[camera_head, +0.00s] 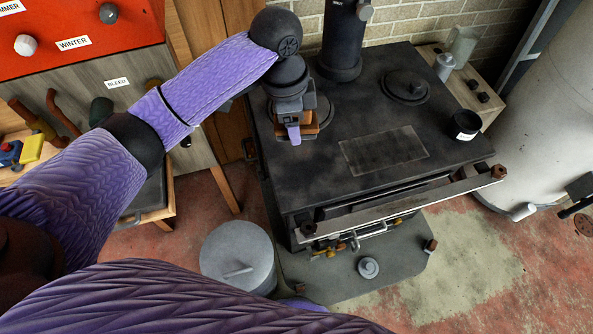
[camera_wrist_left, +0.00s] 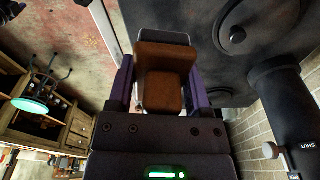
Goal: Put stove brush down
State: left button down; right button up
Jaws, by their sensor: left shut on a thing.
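The stove brush (camera_wrist_left: 165,62) is a brown block in the wrist view, between the two purple fingers of my left gripper (camera_wrist_left: 160,85). My left gripper is shut on it. In the head view my left gripper (camera_head: 294,130) is over the left back part of the dark stove top (camera_head: 330,185), with brown parts of the brush (camera_head: 311,124) showing beside the finger. I cannot tell whether the brush touches the stove top. Most of the brush is hidden by the gripper. My right gripper is not in view.
A black flue pipe (camera_head: 342,45) rises behind the gripper. A round lid (camera_head: 405,87) and a small dark cup (camera_head: 465,125) are on the stove top to the right. A rail (camera_head: 400,208) runs along the stove front. A grey lidded bin (camera_head: 237,255) stands on the floor.

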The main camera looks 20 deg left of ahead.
aim_at(299, 172)
pick_arm(q)
jog(key=f+m+b, duration=0.1)
jog(key=f+m, duration=0.1)
jog(key=f, duration=0.3)
jog(key=f+m+b, duration=0.2)
jog(key=f, duration=0.3)
jog(key=w+f+m+b, duration=0.1)
jog(key=f+m+b, duration=0.1)
jog(key=f, duration=0.3)
jog(key=shift+d+f+m+g, duration=0.2)
jog(key=shift+f+m+g, duration=0.1)
jog(key=shift+f+m, duration=0.1)
jog(key=shift+w+r, duration=0.1)
jog(key=shift+r, duration=0.05)
grip_release()
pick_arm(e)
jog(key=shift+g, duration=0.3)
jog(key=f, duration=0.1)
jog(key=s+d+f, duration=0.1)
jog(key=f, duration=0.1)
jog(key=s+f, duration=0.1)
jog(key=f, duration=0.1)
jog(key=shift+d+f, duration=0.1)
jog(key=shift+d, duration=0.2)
